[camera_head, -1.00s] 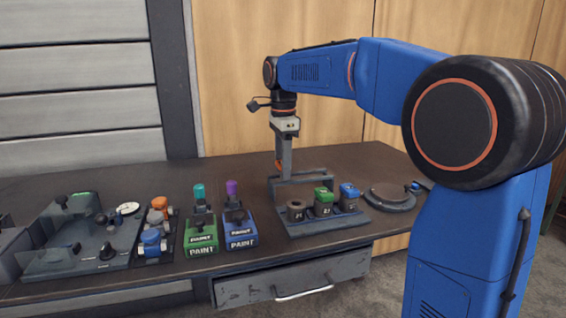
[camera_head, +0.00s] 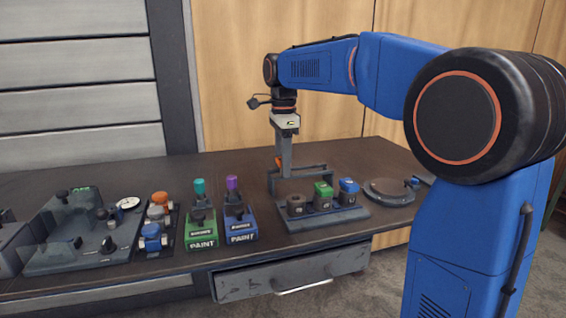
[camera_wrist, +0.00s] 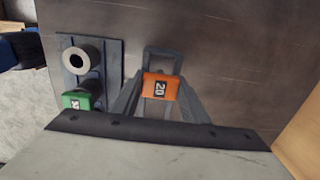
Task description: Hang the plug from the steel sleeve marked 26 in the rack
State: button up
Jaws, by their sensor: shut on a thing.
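My gripper (camera_head: 286,174) points straight down at the back left of the rack (camera_head: 330,219). In the wrist view its fingers (camera_wrist: 157,98) are closed on an orange plug (camera_wrist: 150,86) with a dark label that seems to read 20. In the head view a bit of the orange plug (camera_head: 278,162) shows beside the finger. The grey steel sleeve (camera_head: 296,211) stands at the rack's left end, its round hole open at the top. It also shows in the wrist view (camera_wrist: 67,57), left of the plug and apart from it. Its number is too small to read.
A green-topped block (camera_head: 323,190) and a blue-topped block (camera_head: 348,187) stand right of the sleeve. A grey bar frame (camera_head: 310,171) rises behind the rack. A round grey plate (camera_head: 388,190) lies to the right. Green and blue paint holders (camera_head: 202,242) stand to the left.

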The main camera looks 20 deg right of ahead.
jog(key=shift+s+f, duration=0.25)
jog(key=shift+f, duration=0.9)
jog(key=o, duration=1)
jog(key=shift+c, duration=0.9)
jog(key=shift+w+r, duration=0.15)
jog(key=shift+r, duration=0.55)
jog(key=shift+o, duration=0.9)
jog(key=shift+r, duration=0.5)
jog(key=shift+w+r, duration=0.1)
jog(key=shift+r, duration=2.3)
